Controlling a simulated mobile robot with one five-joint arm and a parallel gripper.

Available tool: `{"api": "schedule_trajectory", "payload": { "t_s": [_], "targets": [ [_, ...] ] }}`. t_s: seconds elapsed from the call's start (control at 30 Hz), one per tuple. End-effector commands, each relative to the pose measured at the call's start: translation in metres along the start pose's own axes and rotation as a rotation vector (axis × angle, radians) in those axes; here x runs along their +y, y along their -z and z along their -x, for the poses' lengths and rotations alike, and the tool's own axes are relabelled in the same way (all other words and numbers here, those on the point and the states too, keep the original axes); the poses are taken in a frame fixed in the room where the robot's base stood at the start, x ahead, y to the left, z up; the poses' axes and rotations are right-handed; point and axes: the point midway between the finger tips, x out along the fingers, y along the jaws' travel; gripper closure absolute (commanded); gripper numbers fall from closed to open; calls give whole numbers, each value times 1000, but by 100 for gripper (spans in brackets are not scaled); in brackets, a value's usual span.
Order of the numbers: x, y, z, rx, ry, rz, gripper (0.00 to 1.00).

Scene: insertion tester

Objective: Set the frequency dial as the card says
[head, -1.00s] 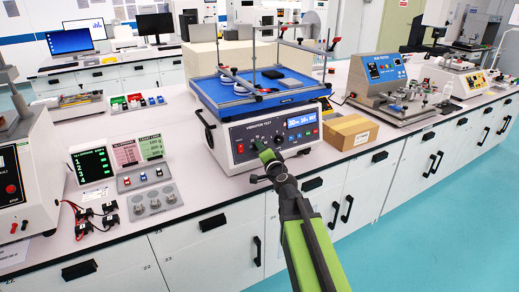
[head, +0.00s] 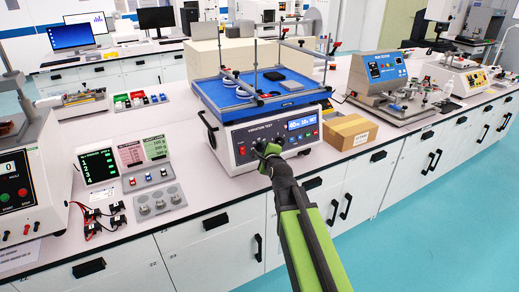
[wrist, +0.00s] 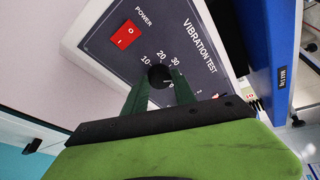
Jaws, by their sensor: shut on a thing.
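The vibration tester (head: 240,136) stands on the counter, with a blue table on top and a dark front panel. In the wrist view, its black frequency dial (wrist: 158,73) sits under the numbers 10, 20 and 30. My gripper (wrist: 160,88) has one finger on each side of the dial and is shut on it. In the head view, my gripper (head: 266,151) is at the panel and mostly covers the dial. The lit blue display (head: 302,122) is too small to read surely. I cannot tell which card gives the setting.
A red power switch (wrist: 126,34) is close to the dial. A cardboard box (head: 350,131) stands right of the tester. A black screen with green text (head: 98,166) and pink and green cards (head: 142,151) stand to the left.

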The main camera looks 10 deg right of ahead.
Motion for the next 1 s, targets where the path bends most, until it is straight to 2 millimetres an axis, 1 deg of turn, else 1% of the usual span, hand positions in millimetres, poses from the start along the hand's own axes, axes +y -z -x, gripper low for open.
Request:
{"api": "schedule_trajectory", "payload": {
  "t_s": [0.3,0.83,0.87,1.0],
  "targets": [
    [1,1,1,10,-36,-113,100],
    [2,2,1,11,-42,-135,100],
    [2,2,1,11,-42,-135,67],
    [1,1,0,11,-40,-135,48]
  ]
}}
